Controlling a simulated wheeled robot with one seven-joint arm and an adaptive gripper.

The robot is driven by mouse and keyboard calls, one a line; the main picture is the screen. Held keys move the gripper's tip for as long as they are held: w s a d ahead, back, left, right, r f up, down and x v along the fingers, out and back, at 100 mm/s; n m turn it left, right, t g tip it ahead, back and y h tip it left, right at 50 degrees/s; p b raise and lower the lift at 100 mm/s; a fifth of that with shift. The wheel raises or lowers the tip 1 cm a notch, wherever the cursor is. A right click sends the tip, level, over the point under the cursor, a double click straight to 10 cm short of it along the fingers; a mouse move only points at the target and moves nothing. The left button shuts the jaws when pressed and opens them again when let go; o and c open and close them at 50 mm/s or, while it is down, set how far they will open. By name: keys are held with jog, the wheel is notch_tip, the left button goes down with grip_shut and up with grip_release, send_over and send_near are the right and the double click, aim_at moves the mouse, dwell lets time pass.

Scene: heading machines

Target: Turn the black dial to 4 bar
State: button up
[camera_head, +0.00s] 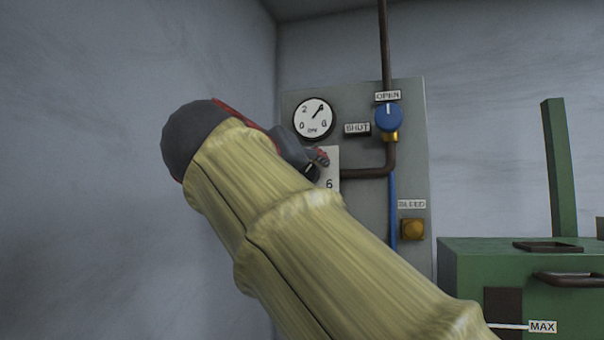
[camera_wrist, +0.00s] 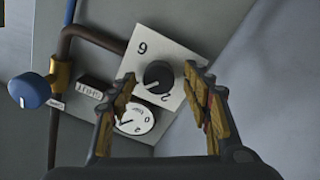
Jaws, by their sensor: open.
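The black dial (camera_wrist: 158,77) shows in the wrist view as a round knob on a tilted white plate (camera_wrist: 178,48) marked 6 and 2. My gripper (camera_wrist: 160,74) is open, with one finger on each side of the dial in that view. I cannot tell whether either finger touches it. In the head view my gripper (camera_head: 319,160) is mostly behind my arm, beside the visible strip of the plate (camera_head: 331,157); the dial is hidden there. The round gauge (camera_head: 314,119) has its needle pointing up and right, near the 4 position. It also shows in the wrist view (camera_wrist: 135,119).
A blue valve knob (camera_head: 388,117) sits at the OPEN label on a brown pipe (camera_head: 384,45). A green machine (camera_head: 470,268) stands at right. A grey wall (camera_head: 130,60) is close on the left.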

jog(key=v, duration=1.1)
jog(key=shift+s, duration=0.15)
jog(key=shift+f, duration=0.15)
